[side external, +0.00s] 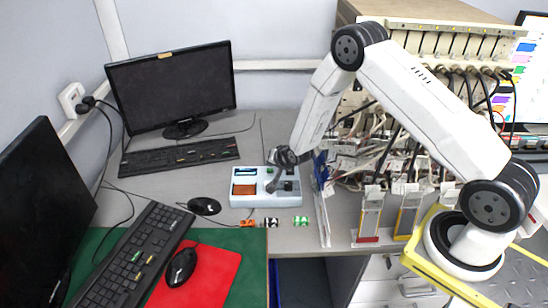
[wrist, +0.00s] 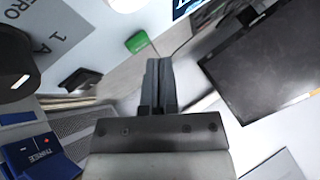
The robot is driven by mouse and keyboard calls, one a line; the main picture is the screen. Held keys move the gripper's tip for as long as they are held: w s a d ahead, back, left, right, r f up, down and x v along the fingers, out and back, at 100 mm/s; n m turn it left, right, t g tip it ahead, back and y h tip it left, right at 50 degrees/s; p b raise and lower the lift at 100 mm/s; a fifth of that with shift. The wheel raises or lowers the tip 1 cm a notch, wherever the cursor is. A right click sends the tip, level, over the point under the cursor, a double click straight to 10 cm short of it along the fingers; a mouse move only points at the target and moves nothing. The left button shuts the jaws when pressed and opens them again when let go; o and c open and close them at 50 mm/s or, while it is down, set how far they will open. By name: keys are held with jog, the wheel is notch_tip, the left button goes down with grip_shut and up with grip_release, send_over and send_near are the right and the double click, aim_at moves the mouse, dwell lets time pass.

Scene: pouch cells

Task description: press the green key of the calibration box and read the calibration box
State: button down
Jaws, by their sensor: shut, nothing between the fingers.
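The calibration box (side external: 233,201) is a pale blue and white case on the grey desk, with a dark display strip and an orange-brown panel on its left part. In the wrist view the green key (wrist: 137,41) shows just beyond and left of my shut, empty fingertips. I see a gap in the picture between them. Only a corner of a display (wrist: 185,7) shows, without a legible reading.
Small orange, black-and-white and green pieces (side external: 301,220) lie in front of the box. A monitor (side external: 172,85), keyboard (side external: 180,156) and mouse (side external: 204,206) are on the left.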

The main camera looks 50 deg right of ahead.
aim_at(271, 171)
jog(key=shift+r, duration=0.1)
jog(key=shift+r, duration=2.45)
jog(key=s+a+r+n+g, duration=0.2)
jog(key=s+r+n, duration=0.1)
jog(key=s, duration=0.5)
jog(key=s+a+r+n+g+y, duration=0.1)
jog(key=s+a+r+n+g, duration=0.1)
jog(key=s+r, duration=0.4)
jog(key=s+a+r+n+g, duration=0.2)
jog(key=s+r+n, duration=0.3)
jog(key=s, duration=0.6)
jog(key=shift+s+a+n, duration=0.4)
jog(key=shift+a, duration=0.3)
